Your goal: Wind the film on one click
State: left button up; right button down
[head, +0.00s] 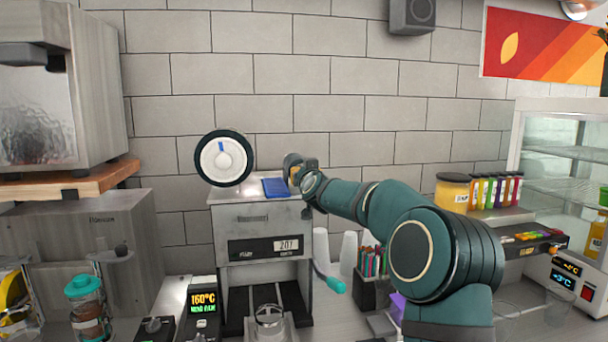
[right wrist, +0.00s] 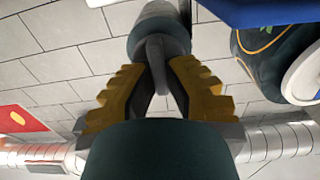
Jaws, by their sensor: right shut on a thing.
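The cup sealer (head: 262,218) is a grey box with a dark display panel, standing on the counter against the wall. At its upper left is the film roll (head: 223,158), a white disc with a black rim and a blue mark near the top; it also shows in the right wrist view (right wrist: 285,55). A blue part (head: 277,187) lies on the sealer's top. My right gripper (head: 298,172) is at the sealer's top right. In the right wrist view its yellow-padded fingers (right wrist: 157,75) are closed on a grey knob (right wrist: 158,45). My left gripper is out of view.
A metal cup holder (head: 270,318) is at the sealer's front. A black holder with colored straws (head: 372,290) and a teal-handled tool (head: 334,285) are on the right. A jar with a teal lid (head: 87,305) stands at the left.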

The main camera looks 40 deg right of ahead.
jog(key=shift+m, duration=0.4)
jog(key=m+b, duration=0.2)
jog(key=m, duration=0.5)
jog(key=m+b, duration=0.2)
jog(key=m, duration=0.6)
jog(key=m+b, duration=0.2)
jog(key=m, duration=0.5)
jog(key=shift+s+d+f+m+b, duration=0.1)
jog(key=shift+d+f+m+b, duration=0.2)
jog(key=shift+m, duration=0.1)
jog(key=c, duration=1)
grip_release()
